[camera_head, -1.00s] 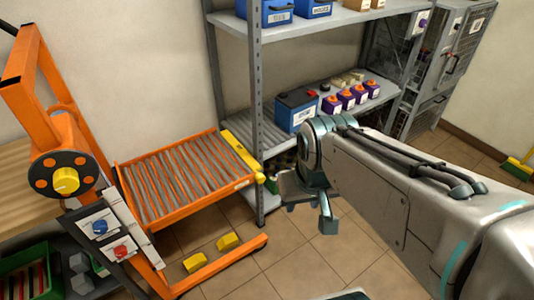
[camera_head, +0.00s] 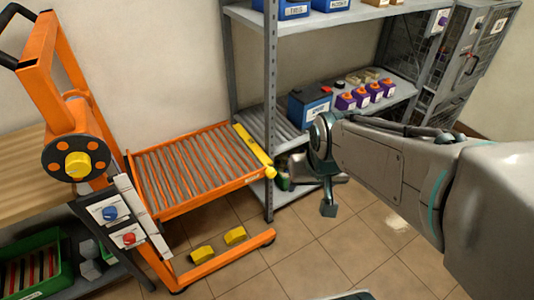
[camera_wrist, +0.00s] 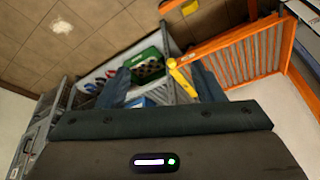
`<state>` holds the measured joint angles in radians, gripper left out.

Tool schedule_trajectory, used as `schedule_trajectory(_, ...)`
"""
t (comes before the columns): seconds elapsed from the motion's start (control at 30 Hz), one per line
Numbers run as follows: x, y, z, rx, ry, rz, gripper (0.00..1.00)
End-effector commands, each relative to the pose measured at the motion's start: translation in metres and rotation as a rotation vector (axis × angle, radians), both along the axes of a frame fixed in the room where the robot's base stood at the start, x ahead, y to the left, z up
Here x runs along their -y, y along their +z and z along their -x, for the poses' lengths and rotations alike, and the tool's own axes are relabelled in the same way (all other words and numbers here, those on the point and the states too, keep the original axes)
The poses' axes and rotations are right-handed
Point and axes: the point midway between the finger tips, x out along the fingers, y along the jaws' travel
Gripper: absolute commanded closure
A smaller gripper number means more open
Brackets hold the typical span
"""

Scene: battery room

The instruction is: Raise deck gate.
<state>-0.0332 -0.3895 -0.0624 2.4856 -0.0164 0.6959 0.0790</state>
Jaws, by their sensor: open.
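The deck gate (camera_head: 252,148) is a yellow bar along the right end of the orange lift's roller deck (camera_head: 190,170). It lies low across that end, with a rounded yellow knob (camera_head: 270,173) at its near end. In the wrist view the yellow gate (camera_wrist: 183,80) appears ahead, between my fingers and close to the right one. My gripper (camera_head: 307,192) is open and empty, just right of the knob and apart from it in the head view. My arm hides part of the lower shelf.
The lift's orange mast with a yellow-hubbed wheel (camera_head: 78,164) stands left. Below it is a panel with a blue knob (camera_head: 110,213) and a red knob (camera_head: 129,238). A grey shelf post (camera_head: 269,110) stands close behind the gate. Yellow blocks (camera_head: 203,254) sit on the lift base. Tiled floor in front is free.

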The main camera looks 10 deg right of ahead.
Motion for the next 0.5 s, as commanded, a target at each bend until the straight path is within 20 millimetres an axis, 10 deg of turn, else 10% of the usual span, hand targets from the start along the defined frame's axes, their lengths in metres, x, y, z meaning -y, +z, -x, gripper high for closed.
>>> schedule_trajectory(0.5,0.066,-0.162,-0.173,0.408,-0.303,-0.018,0.39)
